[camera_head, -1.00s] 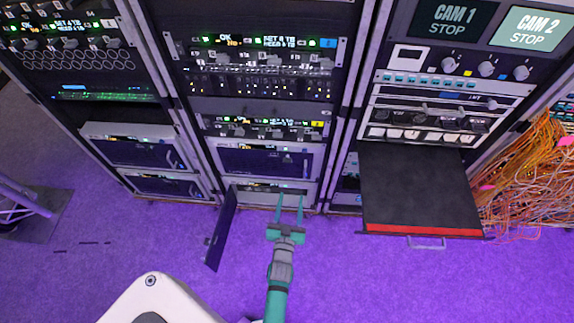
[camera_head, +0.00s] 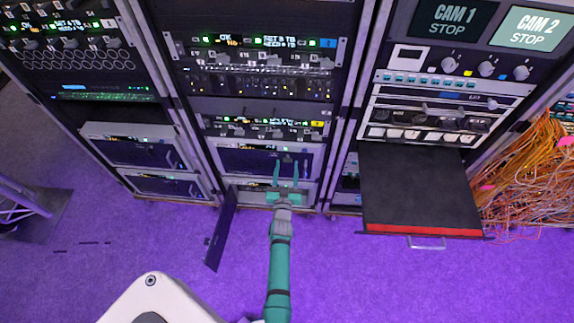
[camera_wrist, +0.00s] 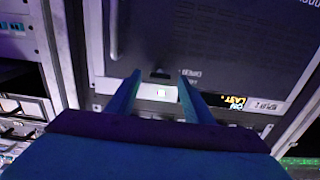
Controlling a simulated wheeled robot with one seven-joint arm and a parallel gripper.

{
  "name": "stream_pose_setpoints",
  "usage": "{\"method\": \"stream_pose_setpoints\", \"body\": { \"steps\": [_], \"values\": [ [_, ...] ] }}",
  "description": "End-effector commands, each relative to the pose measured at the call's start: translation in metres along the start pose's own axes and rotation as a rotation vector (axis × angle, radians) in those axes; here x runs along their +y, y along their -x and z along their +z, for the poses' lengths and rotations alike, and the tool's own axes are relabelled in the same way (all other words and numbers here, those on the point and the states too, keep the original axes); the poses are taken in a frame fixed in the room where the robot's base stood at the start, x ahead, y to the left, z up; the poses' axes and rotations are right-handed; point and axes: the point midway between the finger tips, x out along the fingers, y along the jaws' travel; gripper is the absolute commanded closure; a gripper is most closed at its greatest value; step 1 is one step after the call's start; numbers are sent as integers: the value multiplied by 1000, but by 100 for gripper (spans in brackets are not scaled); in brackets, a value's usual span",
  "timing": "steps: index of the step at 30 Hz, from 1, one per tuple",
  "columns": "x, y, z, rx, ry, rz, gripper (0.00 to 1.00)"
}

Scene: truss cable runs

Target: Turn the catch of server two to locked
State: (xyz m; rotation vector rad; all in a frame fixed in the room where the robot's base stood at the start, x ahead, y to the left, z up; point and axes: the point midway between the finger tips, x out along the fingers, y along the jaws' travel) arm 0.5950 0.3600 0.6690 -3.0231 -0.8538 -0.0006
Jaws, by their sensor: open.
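In the middle rack a closed server unit (camera_head: 240,160) has a dark front, a handle at its right and a small display strip along its top. My gripper (camera_head: 286,164) is open and empty, its fingers in front of this unit. In the wrist view the dark front (camera_wrist: 220,45) fills the upper part, with a small dark catch-like piece (camera_wrist: 160,73) and a lit white button (camera_wrist: 162,92) between the open fingers. I cannot tell whether the fingers touch anything. Server numbers and the catch's position are not readable.
Below, a unit has its door (camera_head: 221,232) swung open to the left. Two closed units (camera_head: 140,151) sit in the left rack. At right a black drawer (camera_head: 418,190) with a red front edge is pulled out, beside orange cables (camera_head: 530,160). Purple floor in front is mostly clear.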

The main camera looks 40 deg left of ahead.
Motion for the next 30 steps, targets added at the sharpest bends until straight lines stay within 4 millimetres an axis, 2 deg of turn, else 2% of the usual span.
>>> {"method": "stream_pose_setpoints", "body": {
  "steps": [6,15,16,18,21,30],
  "values": [
    [0,-14,0,0,0,0,53],
    [0,-16,0,-1,0,0,53],
    [0,-16,0,-1,0,0,58],
    [0,-16,0,-1,0,0,75],
    [0,-16,0,-1,0,0,94],
    [0,-16,0,0,-26,0,94]
  ]
}}
